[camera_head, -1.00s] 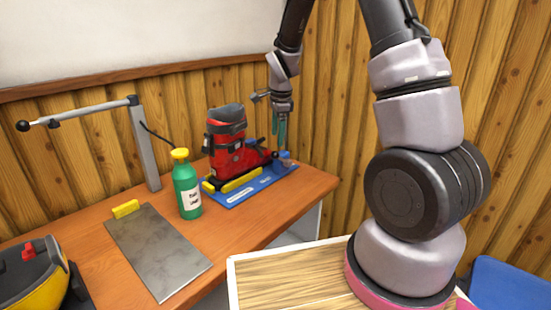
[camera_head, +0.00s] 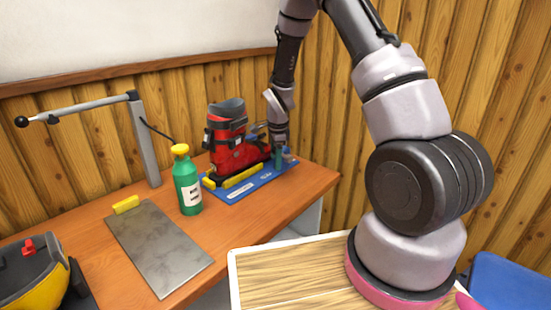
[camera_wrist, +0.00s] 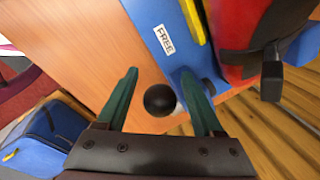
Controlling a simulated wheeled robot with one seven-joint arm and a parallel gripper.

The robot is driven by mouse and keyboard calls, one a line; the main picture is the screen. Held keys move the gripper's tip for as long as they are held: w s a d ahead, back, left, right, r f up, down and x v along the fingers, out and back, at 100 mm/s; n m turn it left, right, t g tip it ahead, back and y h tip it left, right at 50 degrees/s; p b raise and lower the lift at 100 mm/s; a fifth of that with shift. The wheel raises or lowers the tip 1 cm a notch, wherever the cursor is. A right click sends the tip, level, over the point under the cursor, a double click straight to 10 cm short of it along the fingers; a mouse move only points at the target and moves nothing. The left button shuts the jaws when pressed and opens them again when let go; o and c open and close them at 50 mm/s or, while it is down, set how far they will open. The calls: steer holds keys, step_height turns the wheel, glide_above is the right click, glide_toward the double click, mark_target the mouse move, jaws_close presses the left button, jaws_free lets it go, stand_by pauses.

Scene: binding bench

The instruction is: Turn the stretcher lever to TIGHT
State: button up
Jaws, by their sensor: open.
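The boot stretcher has a blue base (camera_head: 240,190) with yellow rails, and a red ski boot (camera_head: 228,140) stands on it. In the wrist view the blue base (camera_wrist: 185,45) carries a white label reading FREE. A round black knob (camera_wrist: 160,100), which looks like the lever's end, shows beyond that label with a pale part beside it. My gripper (camera_head: 281,158) is low at the base's right end. In the wrist view my gripper (camera_wrist: 159,72) is open, its green fingers on either side of the knob, with no clear contact. The lever's shaft and the TIGHT mark cannot be made out.
The boot's dark part (camera_wrist: 272,75) is close to the right finger. A wooden wall is close behind.

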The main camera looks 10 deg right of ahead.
jaws_close()
stand_by(1.4)
